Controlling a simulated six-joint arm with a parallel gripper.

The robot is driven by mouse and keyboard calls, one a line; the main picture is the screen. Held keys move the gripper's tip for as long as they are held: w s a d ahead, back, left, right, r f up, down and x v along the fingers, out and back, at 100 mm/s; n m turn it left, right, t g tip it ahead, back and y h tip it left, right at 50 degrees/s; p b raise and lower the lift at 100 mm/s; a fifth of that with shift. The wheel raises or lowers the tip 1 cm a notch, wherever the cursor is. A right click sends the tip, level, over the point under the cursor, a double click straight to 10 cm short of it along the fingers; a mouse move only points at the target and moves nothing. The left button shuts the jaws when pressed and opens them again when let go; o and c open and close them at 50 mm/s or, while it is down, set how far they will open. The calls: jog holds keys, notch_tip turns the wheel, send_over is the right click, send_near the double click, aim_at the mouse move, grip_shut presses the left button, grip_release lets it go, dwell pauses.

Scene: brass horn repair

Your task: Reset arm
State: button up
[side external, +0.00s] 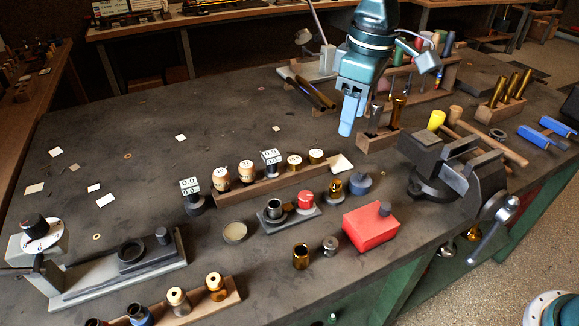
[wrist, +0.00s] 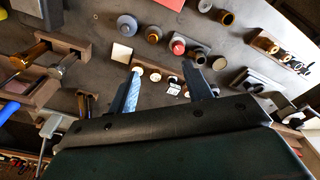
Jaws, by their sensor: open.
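My gripper (side external: 350,112) hangs above the back middle of the workbench (side external: 110,130) in the side external view, pointing down and clear of the objects. In the wrist view its two fingers (wrist: 163,85) stand apart with nothing held between them. Below and between the fingers, the wrist view shows small round cork-coloured pieces and a dial block of the wooden rack, some way off. The rack (side external: 262,188) also shows in the side external view, in front of my gripper.
A vise (side external: 440,165) stands at the right edge, with a red box (side external: 371,228) left of it. Wooden holders with brass tubes (side external: 503,100) are at the back right. A dial fixture (side external: 120,262) sits front left. The back left bench is mostly clear, with scattered paper scraps.

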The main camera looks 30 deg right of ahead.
jog(key=s+d+r+m+t, duration=0.1)
jog(key=s+d+r+m, duration=0.1)
jog(key=s+d+r, duration=0.4)
jog(key=s+d+f+m+t, duration=0.1)
jog(key=s+d+f+m, duration=0.1)
jog(key=s+d, duration=0.4)
jog(key=s+d+f+m+t, duration=0.2)
jog(key=s+d, duration=0.4)
jog(key=s, duration=0.6)
jog(key=shift+s+d+f+m+t, duration=0.3)
jog(key=shift+s+f+m, duration=0.05)
jog(key=shift+f+m, duration=0.3)
